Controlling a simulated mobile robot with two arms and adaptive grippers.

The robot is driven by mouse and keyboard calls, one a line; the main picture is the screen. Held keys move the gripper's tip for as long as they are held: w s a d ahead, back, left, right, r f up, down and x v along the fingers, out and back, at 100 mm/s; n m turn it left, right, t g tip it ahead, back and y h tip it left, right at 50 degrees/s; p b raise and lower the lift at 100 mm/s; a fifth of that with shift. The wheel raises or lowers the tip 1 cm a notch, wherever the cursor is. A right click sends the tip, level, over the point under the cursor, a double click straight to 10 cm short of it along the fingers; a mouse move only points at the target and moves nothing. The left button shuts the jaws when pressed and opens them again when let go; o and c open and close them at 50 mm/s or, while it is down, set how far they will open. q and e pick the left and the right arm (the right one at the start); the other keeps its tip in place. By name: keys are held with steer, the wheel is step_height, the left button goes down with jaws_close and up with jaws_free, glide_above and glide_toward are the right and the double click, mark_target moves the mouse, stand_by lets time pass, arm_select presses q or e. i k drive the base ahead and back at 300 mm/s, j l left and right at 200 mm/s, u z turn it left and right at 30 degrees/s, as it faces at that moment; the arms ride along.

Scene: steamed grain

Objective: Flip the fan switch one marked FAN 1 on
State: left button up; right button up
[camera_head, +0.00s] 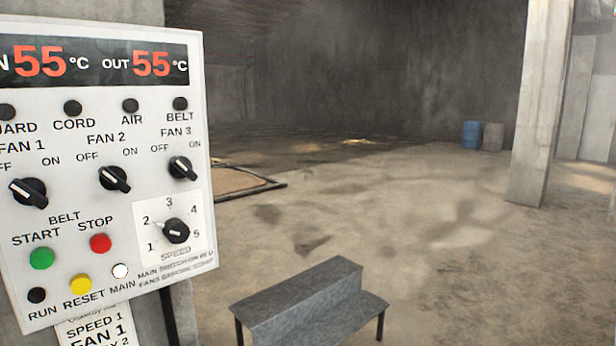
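The FAN 1 switch (28,192) is a black rotary knob at the left of the white control panel (120,210). Its white pointer line slants to the upper left, toward the OFF label, which is partly cut by the frame edge. The FAN 2 knob (114,179) and FAN 3 knob (182,168) sit to its right, with pointers also slanting to the upper left. The black speed knob (176,231) is below FAN 3. Neither of my grippers shows in the head view.
The panel also carries a green start button (41,258), a red stop button (100,243) and a yellow reset button (80,284). A grey metal step (310,300) stands on the floor to the right of the panel. A concrete pillar (540,100) and blue barrel (472,135) are farther back.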

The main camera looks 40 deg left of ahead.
mark_target(28, 191)
steer(key=u, duration=2.25)
